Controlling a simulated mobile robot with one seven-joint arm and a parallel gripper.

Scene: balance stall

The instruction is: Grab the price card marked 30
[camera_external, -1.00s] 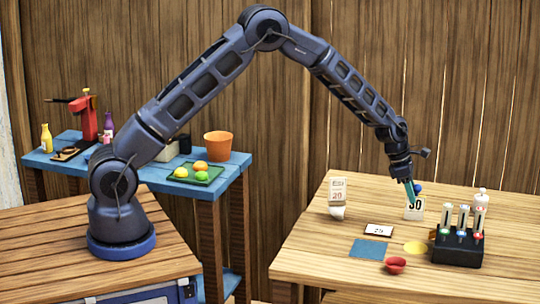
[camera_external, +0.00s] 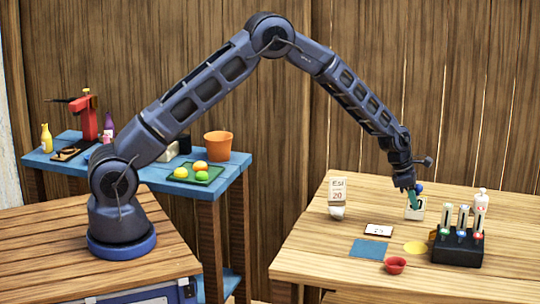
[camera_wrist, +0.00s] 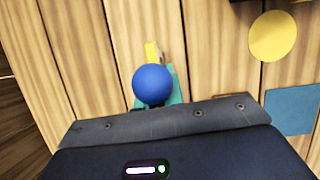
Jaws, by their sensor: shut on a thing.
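The price card marked 30 (camera_external: 408,213) stands upright near the back of the right table in the external view. The teal fingers of my gripper (camera_external: 412,200) are down on it and cover much of its face. My gripper is shut on this card. In the wrist view a blue ball (camera_wrist: 153,85) hides most of the teal fingers and the card; I cannot tell whether it is part of the gripper. A small yellow piece (camera_wrist: 151,52) shows just beyond it.
A tag marked 20 (camera_external: 338,184) stands to the left. A small flat card (camera_external: 379,230), a blue square (camera_external: 370,249), a yellow disc (camera_external: 415,248) and a red bowl (camera_external: 396,265) lie in front. A black rack (camera_external: 457,249) with several tubes stands to the right.

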